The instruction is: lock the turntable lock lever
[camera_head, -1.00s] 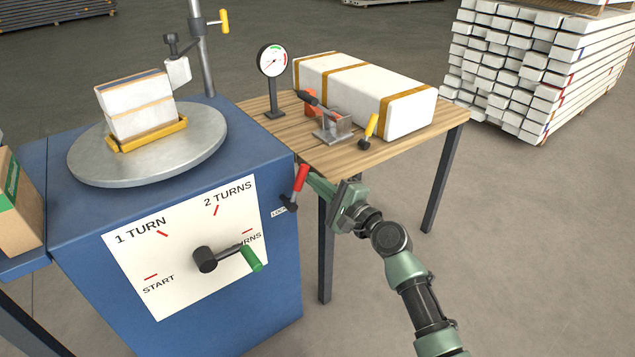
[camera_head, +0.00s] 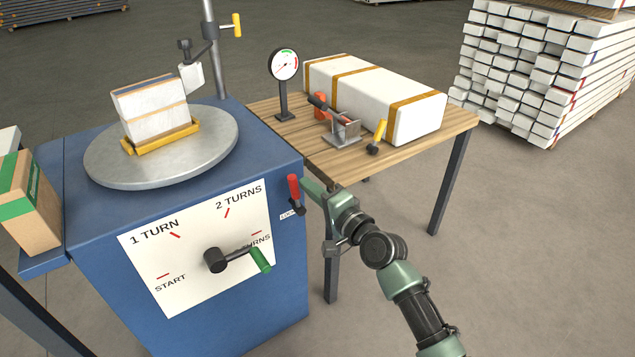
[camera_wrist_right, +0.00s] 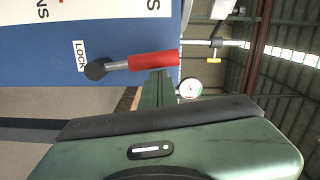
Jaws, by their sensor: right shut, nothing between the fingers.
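The lock lever has a red handle (camera_head: 294,189) and a dark pivot on the right end of the blue turntable cabinet's front (camera_head: 285,255). Its handle points up and leans slightly left in the head view. A small LOCK label (camera_head: 287,214) is beside the pivot. My right gripper (camera_head: 312,187) is shut and empty, just right of the red handle. In the right wrist view the red handle (camera_wrist_right: 153,60) lies right along the shut fingers (camera_wrist_right: 160,88); they look touching or nearly so. The round turntable (camera_head: 160,165) carries a strapped white block (camera_head: 150,110). My left gripper is not in view.
A crank with a green grip (camera_head: 260,260) sticks out from the dial panel. A wooden table (camera_head: 340,165) at right holds a gauge (camera_head: 285,65), a clamp (camera_head: 343,130) and a long white package (camera_head: 370,95). Open floor lies front right.

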